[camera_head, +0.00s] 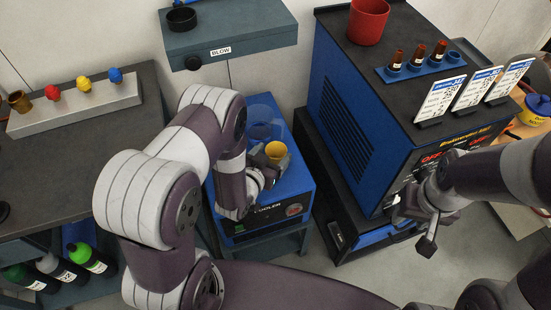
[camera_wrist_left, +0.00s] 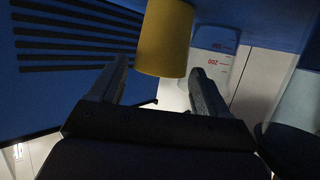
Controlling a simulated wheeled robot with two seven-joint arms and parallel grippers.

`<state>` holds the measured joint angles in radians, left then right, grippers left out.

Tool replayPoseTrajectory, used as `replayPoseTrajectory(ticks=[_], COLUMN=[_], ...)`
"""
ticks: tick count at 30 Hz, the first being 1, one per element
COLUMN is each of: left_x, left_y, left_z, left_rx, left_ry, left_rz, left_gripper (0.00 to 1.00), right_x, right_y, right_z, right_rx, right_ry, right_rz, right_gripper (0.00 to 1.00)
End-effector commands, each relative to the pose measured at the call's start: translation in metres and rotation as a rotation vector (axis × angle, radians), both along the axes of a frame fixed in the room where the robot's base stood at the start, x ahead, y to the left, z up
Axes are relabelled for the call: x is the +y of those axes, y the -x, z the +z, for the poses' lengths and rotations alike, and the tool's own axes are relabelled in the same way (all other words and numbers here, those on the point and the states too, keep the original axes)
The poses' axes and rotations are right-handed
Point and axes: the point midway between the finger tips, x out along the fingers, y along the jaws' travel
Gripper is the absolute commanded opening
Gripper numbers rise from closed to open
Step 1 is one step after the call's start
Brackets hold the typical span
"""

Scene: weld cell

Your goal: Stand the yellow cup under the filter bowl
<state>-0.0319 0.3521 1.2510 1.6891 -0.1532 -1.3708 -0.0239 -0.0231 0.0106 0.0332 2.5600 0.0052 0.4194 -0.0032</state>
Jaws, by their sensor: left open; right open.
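The yellow cup (camera_head: 275,149) is on or just over the blue cooler (camera_head: 298,190), beside a clear rounded vessel (camera_head: 261,112) that may be the filter bowl. My left gripper (camera_head: 268,170) is at the cup's near side. In the left wrist view the cup (camera_wrist_left: 165,40) shows ahead of the open fingers (camera_wrist_left: 160,85), in line with the gap between them. A clear vessel with red marks (camera_wrist_left: 213,55), its digits upside down, is beyond it. I cannot tell whether the fingers touch the cup. My right gripper (camera_head: 428,212) is open and empty before the welder front.
A dark panel marked BLOW (camera_head: 232,45) juts from the wall above the cooler. The blue welder (camera_head: 350,110) stands close on the right, carrying a red cup (camera_head: 368,20) and signs. A workbench (camera_head: 60,175) is at left, with bottles (camera_head: 90,258) below it.

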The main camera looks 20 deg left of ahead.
Motion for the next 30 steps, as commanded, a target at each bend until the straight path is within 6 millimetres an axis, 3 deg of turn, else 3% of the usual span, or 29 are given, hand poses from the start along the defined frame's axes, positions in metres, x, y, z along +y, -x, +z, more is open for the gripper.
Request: replayPoseTrajectory(ticks=[6, 14, 17, 18, 21, 30], left_x=[-0.007, -0.009, -0.009, -0.008, -0.008, -0.008], left_y=[-0.038, -0.044, -0.044, -0.044, -0.044, -0.044], left_z=[-0.015, -0.016, -0.016, -0.016, -0.016, -0.008], left_rx=[0.0, 0.001, 0.001, 0.001, 0.001, 0.0], left_ry=[-0.001, 0.0, 0.0, 0.0, 0.0, 0.0], left_rz=[0.0, 0.0, 0.0, 0.0, 0.0, 0.001], left_gripper=[0.77, 0.77, 0.51, 0.37, 0.31, 0.31], right_x=[0.0, 0.0, 0.0, 0.0, 0.0, 0.0], right_y=[0.0, 0.0, 0.0, 0.0, 0.0, 0.0], right_z=[-0.007, -0.007, -0.007, -0.007, -0.007, -0.004], right_rx=[0.0, 0.0, 0.0, 0.0, 0.0, 0.0], right_ry=[0.0, 0.0, 0.0, 0.0, 0.0, 0.0], right_rz=[0.0, 0.0, 0.0, 0.0, 0.0, 0.0], right_gripper=[0.43, 0.43, 0.43, 0.43, 0.43, 0.43])
